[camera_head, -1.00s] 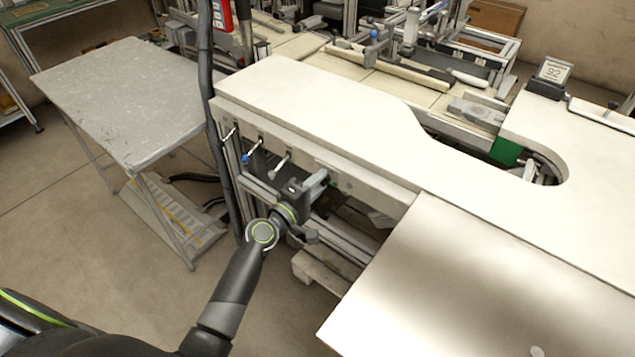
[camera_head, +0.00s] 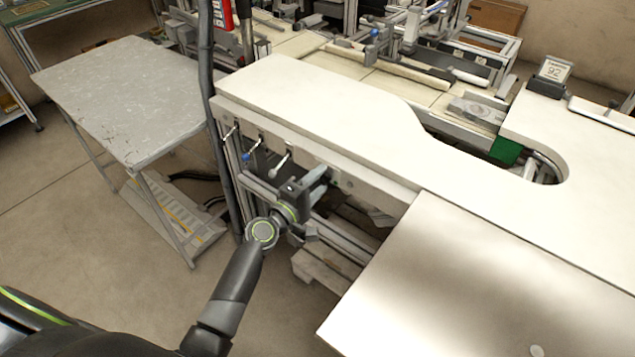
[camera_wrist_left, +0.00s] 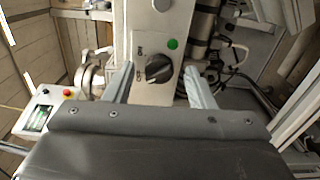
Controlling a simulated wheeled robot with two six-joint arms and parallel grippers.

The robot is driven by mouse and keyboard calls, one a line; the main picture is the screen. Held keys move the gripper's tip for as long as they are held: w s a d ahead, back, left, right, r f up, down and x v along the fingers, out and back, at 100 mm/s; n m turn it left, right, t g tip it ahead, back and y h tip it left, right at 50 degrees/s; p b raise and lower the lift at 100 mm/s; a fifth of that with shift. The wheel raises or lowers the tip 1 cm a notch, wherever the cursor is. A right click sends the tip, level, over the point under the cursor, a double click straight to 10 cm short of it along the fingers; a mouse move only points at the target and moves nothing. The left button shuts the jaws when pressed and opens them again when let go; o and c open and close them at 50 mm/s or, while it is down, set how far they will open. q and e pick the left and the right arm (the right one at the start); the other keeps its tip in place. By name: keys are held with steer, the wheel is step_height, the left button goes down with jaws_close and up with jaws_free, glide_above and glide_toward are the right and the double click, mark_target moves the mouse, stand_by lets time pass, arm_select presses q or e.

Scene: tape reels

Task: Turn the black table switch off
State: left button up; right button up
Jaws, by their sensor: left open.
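The black table switch (camera_wrist_left: 158,69) is a round rotary knob on a pale panel in the left wrist view. A green button or light (camera_wrist_left: 173,44) sits just above and to the right of it. My left gripper (camera_wrist_left: 160,82) is open, with one finger on each side of the knob and apart from it. In the head view my left gripper (camera_head: 320,183) is at the front edge of the white table (camera_head: 340,105), and it hides the knob there. My right gripper is not in view.
Several small levers (camera_head: 280,164) stick out of the table's front to the left of the gripper. A grey side table (camera_head: 120,95) stands at the left. In the left wrist view, a small box with a red button (camera_wrist_left: 67,93) and cables lie around the panel.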

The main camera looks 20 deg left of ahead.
arm_select(q)
steer(key=b+v, duration=0.3)
steer(key=v, duration=1.4)
steer(key=shift+s, duration=0.2)
steer(key=shift+a, duration=0.1)
steer(key=s+a+f+m+g+y, duration=0.1)
steer(key=s+a+f+g+y, duration=0.1)
steer(key=f, duration=0.8)
steer(key=s+a+f+m+g+y, duration=0.2)
steer(key=f+g, duration=0.1)
steer(key=f, duration=0.7)
steer(key=s+a+f+m+g+y, duration=0.1)
steer(key=s+a+f+g, duration=0.15)
steer(key=f, duration=0.75)
steer(key=s+f+m+g+y, duration=0.1)
steer(key=s+f+m+g, duration=0.3)
steer(key=s+f, duration=0.6)
steer(key=s+f+m+g+y, duration=0.1)
steer(key=s+f+m+g, duration=0.3)
steer(key=s+f, duration=0.7)
steer(key=s+m, duration=0.1)
steer(key=s, duration=0.7)
steer(key=shift+m, duration=0.4)
